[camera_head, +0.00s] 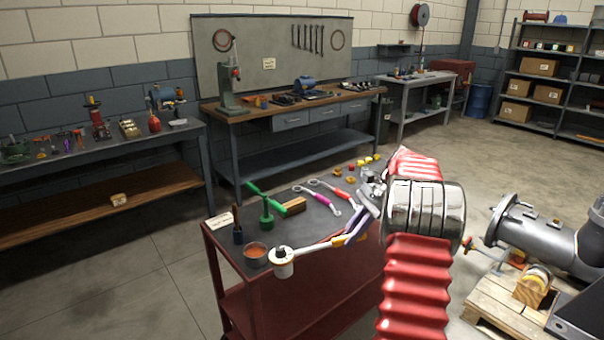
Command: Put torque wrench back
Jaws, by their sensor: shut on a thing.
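The torque wrench (312,249) has a silver shaft, a round socket head (282,262) at its left end and a yellow band by my jaws. My gripper (358,226) is shut on its handle end, which the fingers partly hide. The wrench points left over the near side of the red cart (238,292) with the dark top. Its head overlaps the cart's front edge in view. I cannot tell how high it is above the top. Two other wrenches, one with a purple grip (322,199) and one with a red grip (342,193), lie farther back on the cart.
The cart also bears a brown cup (255,251), a dark blue holder (238,233), a green tool (266,207), a wooden block (293,206) and several small yellow parts. A grey pipe casing (535,235) and a pallet (505,305) stand at right. Floor at left is clear.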

